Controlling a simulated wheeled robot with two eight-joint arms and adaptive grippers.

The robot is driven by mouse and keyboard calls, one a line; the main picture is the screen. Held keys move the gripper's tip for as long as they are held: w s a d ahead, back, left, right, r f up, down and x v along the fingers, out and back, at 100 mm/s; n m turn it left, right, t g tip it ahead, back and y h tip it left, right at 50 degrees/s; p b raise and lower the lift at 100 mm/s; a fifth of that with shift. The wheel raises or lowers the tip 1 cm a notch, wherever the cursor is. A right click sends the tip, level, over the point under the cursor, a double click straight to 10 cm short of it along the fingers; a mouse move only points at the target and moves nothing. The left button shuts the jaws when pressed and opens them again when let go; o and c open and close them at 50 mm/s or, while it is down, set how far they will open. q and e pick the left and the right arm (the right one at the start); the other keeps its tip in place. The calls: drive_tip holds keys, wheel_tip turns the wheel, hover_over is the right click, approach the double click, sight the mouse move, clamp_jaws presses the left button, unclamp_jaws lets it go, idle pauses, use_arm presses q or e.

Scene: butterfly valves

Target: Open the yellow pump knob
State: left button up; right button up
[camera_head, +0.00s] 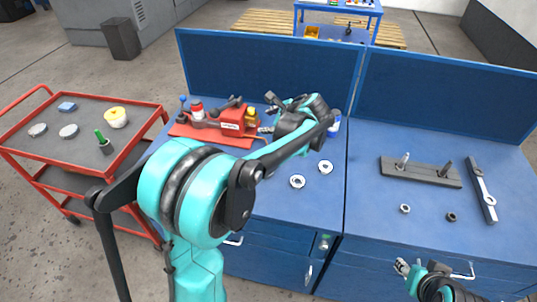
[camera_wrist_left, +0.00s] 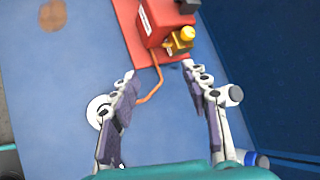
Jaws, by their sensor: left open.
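The red pump (camera_head: 232,121) stands on a red base plate on the blue workbench. Its yellow knob (camera_head: 252,115) is on the right end of the pump, facing my left gripper (camera_head: 268,115). In the left wrist view the yellow knob (camera_wrist_left: 187,32) sits on a yellow block at the pump's near end. My left gripper (camera_wrist_left: 158,70) is open and empty there, with its fingertips just short of the knob and a visible gap. My right gripper (camera_head: 407,269) is low at the bottom right, away from the pump; its jaws are too small to read.
An orange hose (camera_wrist_left: 150,90) runs from the pump between my left fingers. Metal rings (camera_head: 297,181) lie on the bench in front. A blue back panel (camera_head: 270,70) rises behind. A red cart (camera_head: 60,150) stands left. A dark fixture (camera_head: 420,172) and a wrench-like bar (camera_head: 482,190) lie right.

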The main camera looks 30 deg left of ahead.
use_arm(q)
drive_tip(key=s+d+n+t+h, duration=0.1)
drive_tip(key=s+d+n+h, duration=0.3)
drive_tip(key=s, duration=1)
drive_tip(key=shift+d+r+n+h, duration=0.2)
drive_tip(key=shift+d+n+h, duration=0.2)
drive_tip(key=shift+d+n, duration=1.25)
drive_tip(key=shift+w+a, duration=0.1)
drive_tip(key=shift+w, duration=0.05)
